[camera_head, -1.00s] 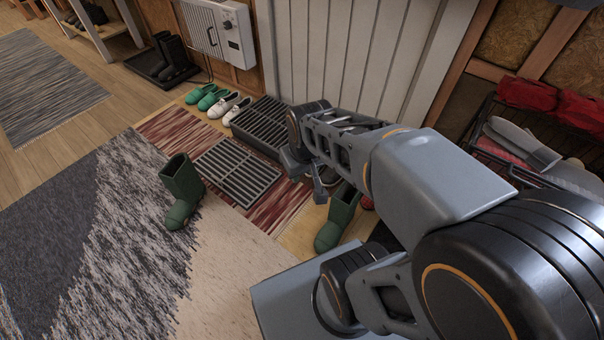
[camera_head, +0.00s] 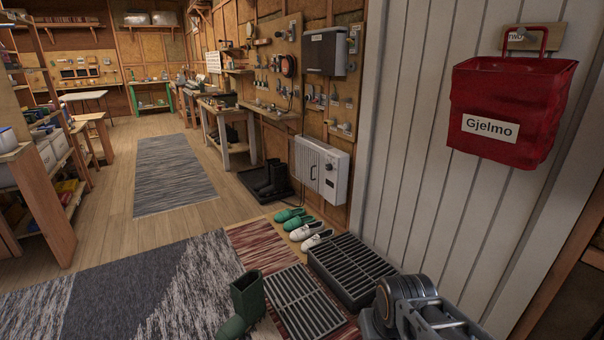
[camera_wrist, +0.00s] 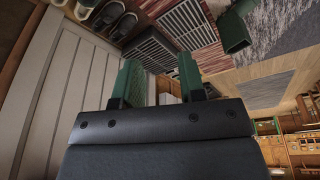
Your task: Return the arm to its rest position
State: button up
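My arm (camera_head: 420,312) shows only at the bottom edge of the head view, right of the slatted grates; its gripper is outside that view. In the wrist view my gripper (camera_wrist: 160,68) has its two green-padded fingers apart. Nothing is seen held between them. A dark grate and striped mat show beyond the fingers, at a distance.
A green boot (camera_head: 243,307) stands left of a flat grate (camera_head: 303,303). A raised grate (camera_head: 352,268) stands by the white panelled wall (camera_head: 425,150). Several shoes line the mat's far end. A red bag (camera_head: 515,110) hangs on the wall. Floor beyond is open.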

jog(key=w+r+p+v, duration=0.1)
jog(key=w+p+v, duration=0.2)
jog(key=p+v, duration=1)
jog(key=w+p+v, duration=0.4)
jog(key=p+v, duration=0.9)
jog(key=v, duration=0.3)
jog(key=shift+s+a+r+t, duration=0.25)
jog(key=shift+r+t, duration=0.15)
jog(key=shift+r, duration=0.2)
